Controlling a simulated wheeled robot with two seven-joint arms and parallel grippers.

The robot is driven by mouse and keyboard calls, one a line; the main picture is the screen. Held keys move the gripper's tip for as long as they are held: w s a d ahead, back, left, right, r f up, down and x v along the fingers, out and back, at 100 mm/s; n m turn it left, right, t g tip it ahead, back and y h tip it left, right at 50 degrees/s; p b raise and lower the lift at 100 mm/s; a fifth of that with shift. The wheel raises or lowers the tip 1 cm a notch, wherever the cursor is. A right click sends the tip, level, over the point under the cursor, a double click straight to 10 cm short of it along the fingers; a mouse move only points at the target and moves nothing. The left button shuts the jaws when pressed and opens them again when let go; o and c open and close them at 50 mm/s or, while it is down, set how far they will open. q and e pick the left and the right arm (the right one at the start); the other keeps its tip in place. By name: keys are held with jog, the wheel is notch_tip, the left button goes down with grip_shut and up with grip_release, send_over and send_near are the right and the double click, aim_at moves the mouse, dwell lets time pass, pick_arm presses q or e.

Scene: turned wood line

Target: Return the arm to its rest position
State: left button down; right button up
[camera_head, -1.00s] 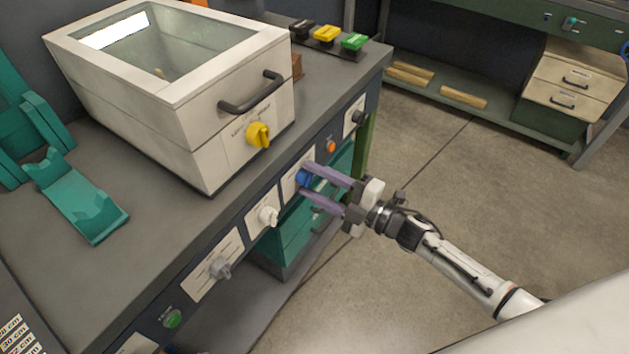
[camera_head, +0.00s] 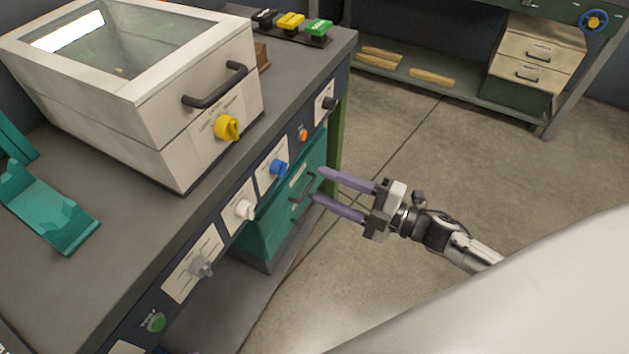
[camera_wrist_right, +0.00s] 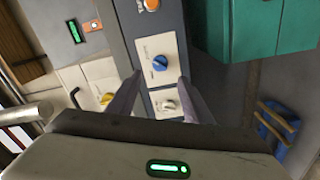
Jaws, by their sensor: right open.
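My right gripper (camera_head: 318,185) is open and empty, with two purple fingers, in front of the bench's control panel. Its fingers also show in the right wrist view (camera_wrist_right: 157,98), spread apart with the panel beyond them. The blue knob (camera_head: 279,167) on the panel is to the left of the fingertips in the head view, with a gap between them. In the right wrist view the blue knob (camera_wrist_right: 160,63) appears beyond and between the fingers. My left gripper is not in view.
The bench front carries a white knob (camera_head: 245,209), a grey knob (camera_head: 201,266) and an orange button (camera_head: 303,135). A teal drawer cabinet (camera_head: 262,232) stands below. A white box with a window (camera_head: 178,135) sits on top. Open floor (camera_head: 420,150) lies to the right.

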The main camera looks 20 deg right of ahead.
jog(key=shift+s+d, duration=0.1)
jog(key=shift+s, duration=0.05)
dwell(0.4)
jog(key=s+a+f+m+g+h, duration=0.2)
jog(key=s+a+f+m+h, duration=0.1)
jog(key=s+f+m, duration=0.4)
jog(key=s+a+f+m+g+h, duration=0.3)
jog(key=s+f+m+h, duration=0.2)
jog(key=s+f+m, duration=0.3)
jog(key=s+m, duration=0.3)
jog(key=m, duration=0.1)
jog(key=shift+m+g+h, duration=0.3)
jog(key=shift+o, duration=0.4)
jog(key=shift+w, duration=0.1)
